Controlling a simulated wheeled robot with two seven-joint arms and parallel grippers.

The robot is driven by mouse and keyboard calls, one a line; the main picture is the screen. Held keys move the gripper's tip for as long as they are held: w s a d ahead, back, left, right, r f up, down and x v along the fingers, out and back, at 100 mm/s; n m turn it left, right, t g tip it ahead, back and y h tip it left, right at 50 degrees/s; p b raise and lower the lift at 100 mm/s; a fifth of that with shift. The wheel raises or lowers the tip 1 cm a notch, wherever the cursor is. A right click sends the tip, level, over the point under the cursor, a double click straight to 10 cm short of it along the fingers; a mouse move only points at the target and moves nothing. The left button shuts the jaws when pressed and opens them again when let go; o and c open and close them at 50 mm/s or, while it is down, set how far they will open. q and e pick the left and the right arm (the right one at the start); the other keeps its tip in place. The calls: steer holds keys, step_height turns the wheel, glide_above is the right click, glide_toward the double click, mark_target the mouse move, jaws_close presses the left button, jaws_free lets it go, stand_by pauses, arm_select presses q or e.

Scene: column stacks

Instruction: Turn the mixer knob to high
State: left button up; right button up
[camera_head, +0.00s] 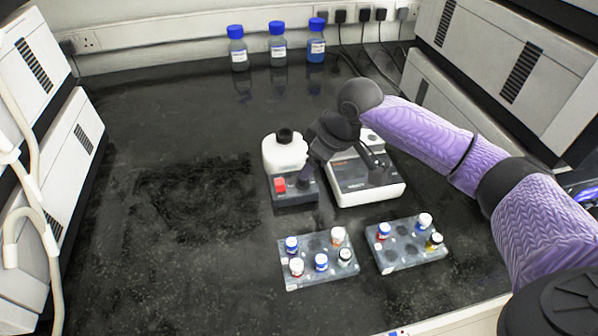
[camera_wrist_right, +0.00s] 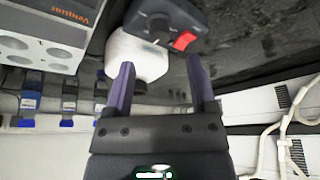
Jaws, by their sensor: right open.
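The mixer (camera_head: 285,155) has a white rounded body, a black cup on top and a dark grey base with a red switch (camera_head: 280,185). In the right wrist view the mixer's dark base (camera_wrist_right: 185,12) and red switch (camera_wrist_right: 183,41) are at the top. A dark round knob (camera_wrist_right: 158,22) appears to sit left of the switch there. My left gripper is out of view.
A white boxy device (camera_head: 365,185) stands close on the mixer's right, under my right arm. Two vial racks (camera_head: 305,275) (camera_head: 405,262) lie in front. Several blue-capped bottles (camera_head: 277,48) stand at the back wall. The dark bench (camera_head: 170,200) is clear to the left.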

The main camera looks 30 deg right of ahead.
steer(key=b+x, duration=0.2)
steer(key=x, duration=0.3)
steer(key=shift+w+f, duration=0.1)
steer(key=shift+f, duration=0.25)
steer(key=shift+a+f, duration=0.1)
steer(key=shift+f, duration=0.05)
steer(key=shift+w, duration=0.1)
jaws_close()
